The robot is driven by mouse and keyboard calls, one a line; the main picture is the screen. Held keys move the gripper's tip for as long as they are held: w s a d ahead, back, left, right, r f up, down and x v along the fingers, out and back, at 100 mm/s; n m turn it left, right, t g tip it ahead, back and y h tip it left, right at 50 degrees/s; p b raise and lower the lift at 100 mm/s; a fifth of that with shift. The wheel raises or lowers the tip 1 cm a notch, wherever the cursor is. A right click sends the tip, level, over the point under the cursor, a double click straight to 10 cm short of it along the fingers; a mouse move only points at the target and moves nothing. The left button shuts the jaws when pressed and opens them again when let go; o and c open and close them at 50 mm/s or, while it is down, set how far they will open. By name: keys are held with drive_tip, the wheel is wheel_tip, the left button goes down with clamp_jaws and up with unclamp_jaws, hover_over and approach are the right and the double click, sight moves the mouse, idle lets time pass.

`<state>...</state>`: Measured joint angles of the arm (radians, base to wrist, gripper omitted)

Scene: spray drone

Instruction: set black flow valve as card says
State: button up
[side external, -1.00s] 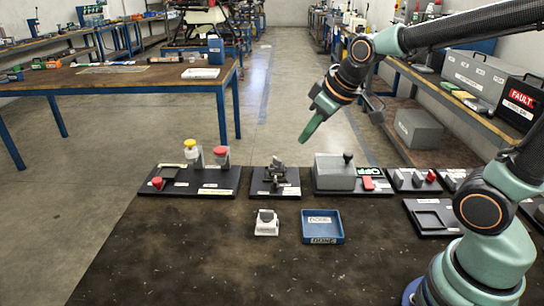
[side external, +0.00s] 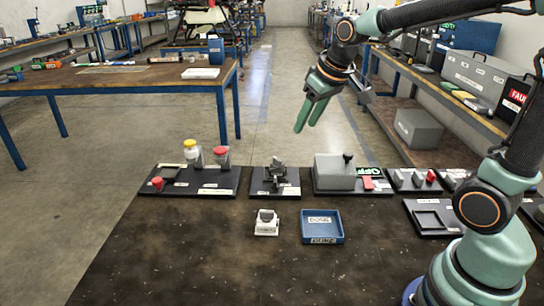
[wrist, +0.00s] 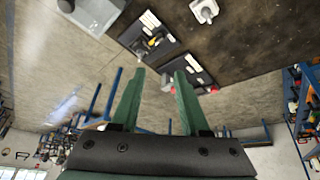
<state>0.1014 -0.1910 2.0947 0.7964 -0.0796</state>
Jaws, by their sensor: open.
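My gripper (side external: 306,128) is open and empty, in the air above and behind the row of boards. In the wrist view its two green fingers (wrist: 158,80) stand apart with nothing between them. A small dark fixture (side external: 277,177), which looks like the black flow valve, stands on the middle black board with a white label at its front edge. It also shows in the wrist view (wrist: 150,42), beyond the fingertips. Its setting is too small to tell. A pale card (side external: 320,219) lies in the blue tray (side external: 336,238); its writing is unreadable.
The left board (side external: 225,188) carries a yellow-capped jar, a red-capped jar and a red knob. A grey box (side external: 334,172) with a black lever and OFF sign stands right of the middle board. A white block (side external: 266,224) sits in front. The front left bench is clear.

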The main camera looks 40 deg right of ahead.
approach(278, 159)
drive_tip(key=shift+g, duration=0.3)
drive_tip(key=x, duration=0.9)
drive_tip(key=shift+w+r, duration=0.2)
drive_tip(key=shift+w, duration=0.1)
